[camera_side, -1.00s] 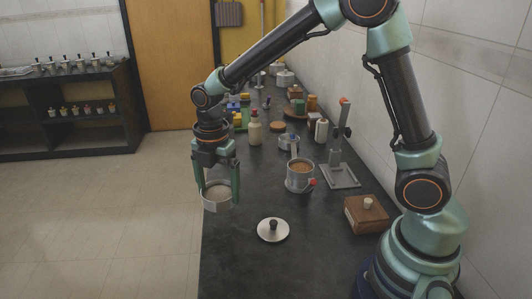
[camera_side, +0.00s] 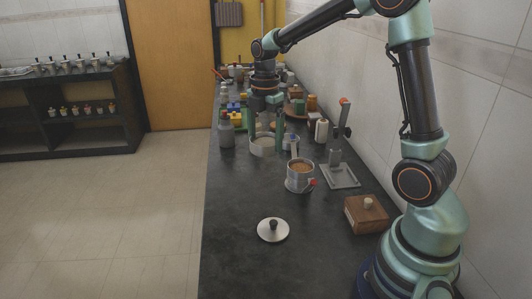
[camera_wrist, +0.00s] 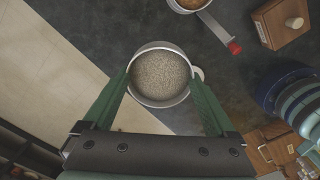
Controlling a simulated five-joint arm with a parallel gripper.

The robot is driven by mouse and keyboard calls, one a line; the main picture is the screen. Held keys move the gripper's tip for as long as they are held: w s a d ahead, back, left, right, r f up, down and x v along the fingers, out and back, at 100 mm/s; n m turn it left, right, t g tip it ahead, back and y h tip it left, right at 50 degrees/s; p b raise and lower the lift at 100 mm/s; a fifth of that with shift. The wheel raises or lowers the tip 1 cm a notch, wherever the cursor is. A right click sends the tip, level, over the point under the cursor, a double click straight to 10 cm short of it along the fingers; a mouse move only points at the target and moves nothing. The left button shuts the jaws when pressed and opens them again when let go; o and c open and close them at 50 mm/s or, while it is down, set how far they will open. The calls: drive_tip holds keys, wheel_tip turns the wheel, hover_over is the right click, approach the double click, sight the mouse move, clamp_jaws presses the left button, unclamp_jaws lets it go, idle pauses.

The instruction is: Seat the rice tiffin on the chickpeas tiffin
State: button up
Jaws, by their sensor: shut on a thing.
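My gripper (camera_side: 265,146) is shut on the rice tiffin (camera_side: 262,149), a round steel canister full of pale grains. In the wrist view the rice tiffin (camera_wrist: 160,98) is open-topped between my two green fingers. The chickpeas tiffin (camera_side: 298,184) stands upright on the dark counter, a steel canister with tan contents and a red-tipped handle. It lies to the right of and nearer than the rice tiffin in the side view, and the two are apart. In the wrist view the chickpeas tiffin (camera_wrist: 190,6) is cut off at the top edge.
A steel lid with a dark knob (camera_side: 272,229) lies on the counter in front. A brown wooden box (camera_side: 366,214) and a grey stand (camera_side: 340,176) are to the right. A bottle (camera_side: 226,132) and several jars crowd the back. The counter's front left is clear.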

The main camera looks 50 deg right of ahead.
drive_tip(key=s+d+f+m, duration=0.1)
drive_tip(key=s+d, duration=0.1)
drive_tip(key=d, duration=0.4)
drive_tip(key=s+d+f+m, duration=0.1)
drive_tip(key=s+d+f, duration=0.1)
drive_tip(key=d, duration=0.4)
drive_tip(key=shift+s+a+f, duration=0.1)
drive_tip(key=shift+f, duration=1.2)
drive_tip(key=shift+s+a+f, duration=0.1)
drive_tip(key=shift+f, duration=1.2)
drive_tip(key=shift+f, duration=0.6)
drive_tip(key=o, duration=1.1)
drive_tip(key=shift+r, duration=3)
